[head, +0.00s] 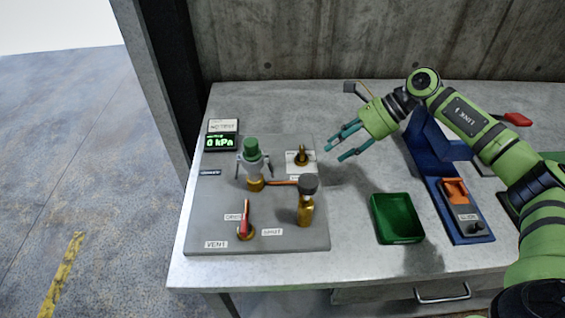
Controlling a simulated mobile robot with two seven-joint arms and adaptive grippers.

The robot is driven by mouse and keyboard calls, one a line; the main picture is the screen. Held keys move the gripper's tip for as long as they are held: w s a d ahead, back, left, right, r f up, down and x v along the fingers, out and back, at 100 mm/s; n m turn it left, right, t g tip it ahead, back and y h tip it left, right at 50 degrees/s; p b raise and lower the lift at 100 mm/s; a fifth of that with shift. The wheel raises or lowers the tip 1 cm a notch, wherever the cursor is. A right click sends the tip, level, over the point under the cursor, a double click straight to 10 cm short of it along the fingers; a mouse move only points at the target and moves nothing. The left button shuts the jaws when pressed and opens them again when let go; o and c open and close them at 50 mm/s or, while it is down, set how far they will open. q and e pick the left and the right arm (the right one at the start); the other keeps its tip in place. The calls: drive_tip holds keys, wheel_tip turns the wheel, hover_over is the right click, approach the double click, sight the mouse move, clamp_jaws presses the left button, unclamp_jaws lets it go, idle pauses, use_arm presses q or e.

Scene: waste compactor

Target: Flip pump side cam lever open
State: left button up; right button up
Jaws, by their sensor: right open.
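A grey cam coupling (252,171) with a green top stands upright on the grey panel, over a brass fitting. Thin grey cam levers show at its sides, one on the left (239,165) and one on the right (268,163); they are too small to tell whether they are open or shut. Which one is on the pump side I cannot tell. My right gripper (335,151) is open and empty, above the table to the right of the coupling and apart from it, its fingers pointing left. My left gripper is not in view.
On the panel (210,225) stand a red-handled vent valve (245,218), a brass cylinder with a dark knob (306,206), a brass valve (301,155) and a display reading 0 kPa (221,142). A green tray (397,218) and blue holder (460,212) lie right.

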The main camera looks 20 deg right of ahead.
wheel_tip(320, 180, down, 4)
drive_tip(key=b, duration=0.3)
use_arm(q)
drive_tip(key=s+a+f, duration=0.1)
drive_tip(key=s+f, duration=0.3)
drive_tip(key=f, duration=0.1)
use_arm(e)
drive_tip(key=p, duration=0.4)
approach(273, 172)
wheel_tip(273, 172, down, 3)
drive_tip(key=shift+f, duration=0.1)
drive_tip(key=a, duration=0.1)
drive_tip(key=w+a+p, duration=0.1)
drive_tip(key=a, duration=0.1)
drive_tip(key=shift+f, duration=0.1)
drive_tip(key=shift+x, duration=1.2)
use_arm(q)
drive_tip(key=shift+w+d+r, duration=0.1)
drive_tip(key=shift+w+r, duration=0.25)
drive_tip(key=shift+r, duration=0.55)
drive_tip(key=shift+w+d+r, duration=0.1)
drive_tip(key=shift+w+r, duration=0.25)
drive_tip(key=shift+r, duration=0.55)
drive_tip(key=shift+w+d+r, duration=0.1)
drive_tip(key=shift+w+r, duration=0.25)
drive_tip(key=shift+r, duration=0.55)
use_arm(e)
drive_tip(key=shift+w+a+f, duration=0.15)
drive_tip(key=shift+a+f, duration=0.25)
drive_tip(key=shift+f, duration=0.05)
